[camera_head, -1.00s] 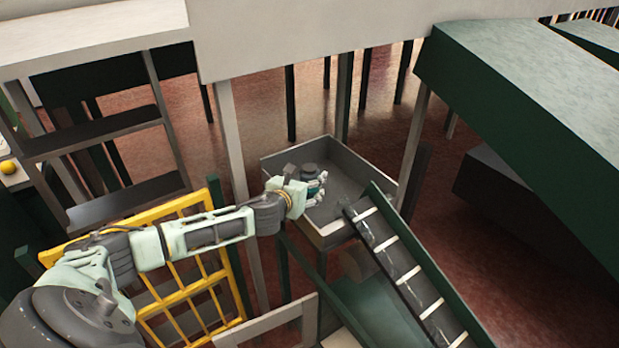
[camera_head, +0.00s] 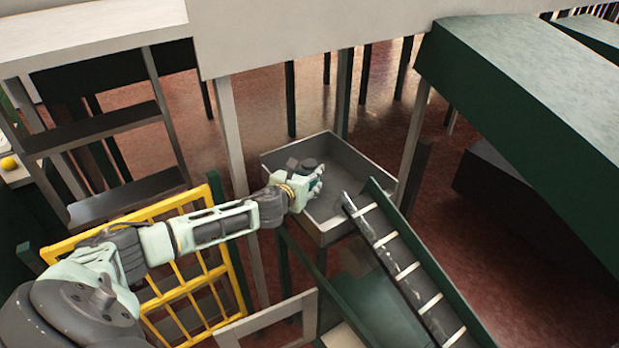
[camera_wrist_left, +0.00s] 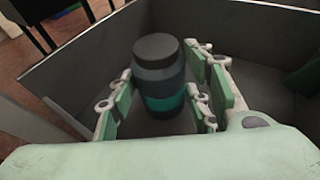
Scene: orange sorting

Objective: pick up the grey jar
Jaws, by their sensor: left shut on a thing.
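The grey jar (camera_wrist_left: 158,72) stands upright in the left wrist view, with a dark lid and a teal band. It is between the fingers of my left gripper (camera_wrist_left: 160,108), which are shut on it. In the head view the jar's dark lid (camera_head: 308,164) shows just beyond my left gripper (camera_head: 314,182), inside a grey open tray (camera_head: 372,166). The jar's lower part is hidden by the gripper in the head view. I cannot tell whether its base touches the tray floor. My right gripper is not in view.
The tray walls surround the gripper closely. A slatted conveyor (camera_head: 405,268) with a green side slopes down from the tray's right front. A large green slanted bin (camera_head: 530,105) is at right. An orange (camera_head: 8,163) sits far left.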

